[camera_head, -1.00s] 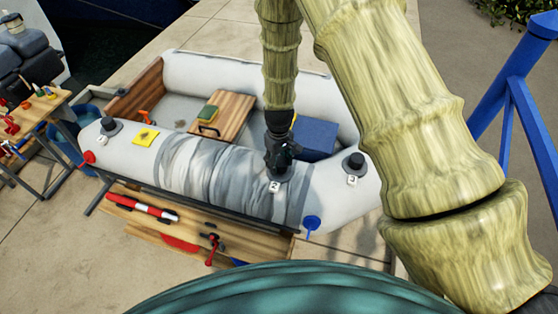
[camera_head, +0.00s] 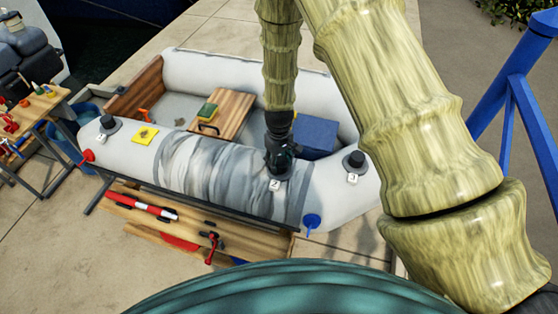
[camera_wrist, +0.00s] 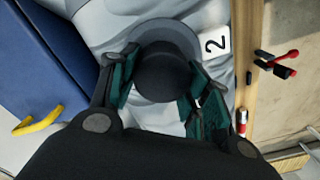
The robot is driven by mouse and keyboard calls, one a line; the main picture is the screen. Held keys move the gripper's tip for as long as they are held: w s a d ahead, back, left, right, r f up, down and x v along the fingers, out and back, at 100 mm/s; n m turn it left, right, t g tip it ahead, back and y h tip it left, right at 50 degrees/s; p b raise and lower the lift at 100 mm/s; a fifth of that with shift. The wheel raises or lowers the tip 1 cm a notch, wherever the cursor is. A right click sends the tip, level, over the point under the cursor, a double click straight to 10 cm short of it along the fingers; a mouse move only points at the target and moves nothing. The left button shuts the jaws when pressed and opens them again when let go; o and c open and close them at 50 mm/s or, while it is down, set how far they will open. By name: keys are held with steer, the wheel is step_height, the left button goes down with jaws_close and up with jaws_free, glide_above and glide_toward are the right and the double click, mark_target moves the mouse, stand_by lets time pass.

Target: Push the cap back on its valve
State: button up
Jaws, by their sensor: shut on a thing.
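My gripper (camera_head: 278,158) is over the middle valve of the grey inflatable boat (camera_head: 330,205), beside the label marked 2 (camera_head: 275,184). In the wrist view my gripper (camera_wrist: 165,90) has its green finger pads shut on a round black cap (camera_wrist: 165,75). A dark grey valve base (camera_wrist: 172,35) shows around the cap's far side. The cap is over the base; I cannot tell whether it is fully seated, as the fingers hide the join. The label 2 also shows in the wrist view (camera_wrist: 215,44).
Other capped valves stand at the boat's left (camera_head: 108,124) and right (camera_head: 354,161). A blue box (camera_head: 315,138) lies inside the boat close to my arm. A wooden bench (camera_head: 180,214) with tools runs along the front. A blue railing (camera_head: 515,110) is at right.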

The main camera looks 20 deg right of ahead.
mark_target(279, 160)
steer(key=o, duration=0.8)
step_height(279, 160, up, 11)
steer(key=p, duration=0.7)
stand_by(0.5)
stand_by(0.4)
